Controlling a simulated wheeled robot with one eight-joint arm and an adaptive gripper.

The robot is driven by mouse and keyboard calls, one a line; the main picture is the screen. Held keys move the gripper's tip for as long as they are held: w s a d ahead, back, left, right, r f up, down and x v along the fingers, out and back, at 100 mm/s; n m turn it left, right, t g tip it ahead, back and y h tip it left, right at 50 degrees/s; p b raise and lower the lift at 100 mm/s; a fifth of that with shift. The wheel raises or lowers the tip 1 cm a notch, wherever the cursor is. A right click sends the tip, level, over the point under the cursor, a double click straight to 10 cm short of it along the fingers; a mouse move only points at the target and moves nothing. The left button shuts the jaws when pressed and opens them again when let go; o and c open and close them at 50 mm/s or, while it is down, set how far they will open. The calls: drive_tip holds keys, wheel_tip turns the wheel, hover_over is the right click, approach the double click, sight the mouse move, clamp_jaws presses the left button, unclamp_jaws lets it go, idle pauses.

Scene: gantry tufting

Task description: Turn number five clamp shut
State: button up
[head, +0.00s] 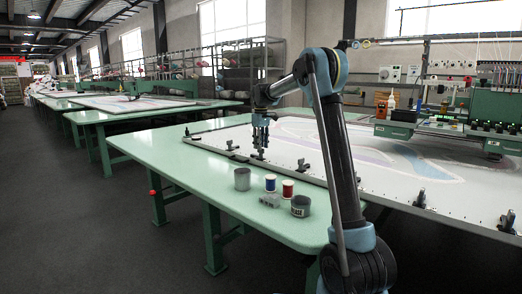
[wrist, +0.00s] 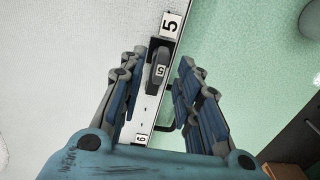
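The number five clamp (wrist: 159,68) is a dark block with a small "5" tag, on a pale metal frame rail. A larger "5" label (wrist: 170,24) sits just above it in the wrist view. My gripper (wrist: 162,57) is open, with blue-and-grey fingers on both sides of the clamp and visible gaps between. In the head view my gripper (head: 260,142) points down at the frame's near edge and largely hides the clamp there. A thin black bent bar shows beside the rail; whether it belongs to the clamp I cannot tell.
A "6" label (wrist: 141,138) is lower on the rail. Other clamps (head: 302,164) line the frame edge. On the green table (head: 180,160) stand a grey cup (head: 242,179), a blue spool (head: 270,183), a red spool (head: 288,188) and a dark tin (head: 300,206).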

drive_tip(key=shift+f, duration=1.1)
clamp_jaws()
